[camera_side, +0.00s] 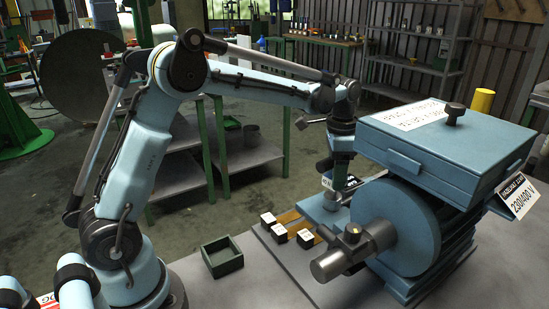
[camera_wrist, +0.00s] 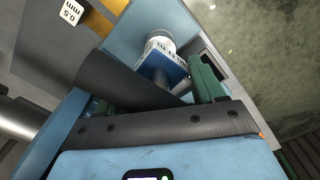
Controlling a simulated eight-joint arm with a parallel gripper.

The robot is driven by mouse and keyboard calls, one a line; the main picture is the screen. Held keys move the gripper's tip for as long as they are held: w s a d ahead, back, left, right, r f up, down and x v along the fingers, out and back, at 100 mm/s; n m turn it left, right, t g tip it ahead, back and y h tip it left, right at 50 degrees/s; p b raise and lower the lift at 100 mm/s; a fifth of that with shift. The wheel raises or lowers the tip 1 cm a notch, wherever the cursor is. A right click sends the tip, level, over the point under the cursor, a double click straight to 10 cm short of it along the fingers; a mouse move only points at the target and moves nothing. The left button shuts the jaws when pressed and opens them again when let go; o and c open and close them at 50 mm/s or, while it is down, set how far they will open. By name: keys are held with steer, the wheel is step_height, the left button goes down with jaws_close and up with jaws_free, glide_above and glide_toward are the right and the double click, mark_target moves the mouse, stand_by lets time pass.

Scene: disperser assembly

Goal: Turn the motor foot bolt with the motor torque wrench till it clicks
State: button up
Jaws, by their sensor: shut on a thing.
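My gripper (camera_side: 342,170) is low behind the near end of the blue motor (camera_side: 415,232), above the motor's blue foot plate (camera_side: 312,210). In the wrist view one green finger (camera_wrist: 205,78) shows at the right, and a dark grey cylinder covers much of the other side. The gripper is shut on the motor torque wrench (camera_wrist: 163,68), seen as a blue block with a white marked ring. In the side view a grey round end (camera_side: 330,200) stands upright over the foot plate below the gripper. The motor foot bolt itself is hidden, and its contact with the wrench cannot be told.
Several white-labelled blocks (camera_side: 279,232) with brass strips lie left of the motor; one marked 0.5 mm (camera_wrist: 71,11) shows in the wrist view. The grey motor shaft (camera_side: 335,262) sticks out in front. A green tray (camera_side: 222,262) stands left. The terminal box (camera_side: 450,143) rises at right.

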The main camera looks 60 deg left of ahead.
steer(key=shift+r, duration=0.1)
steer(key=shift+r, duration=2.45)
steer(key=shift+s, duration=0.1)
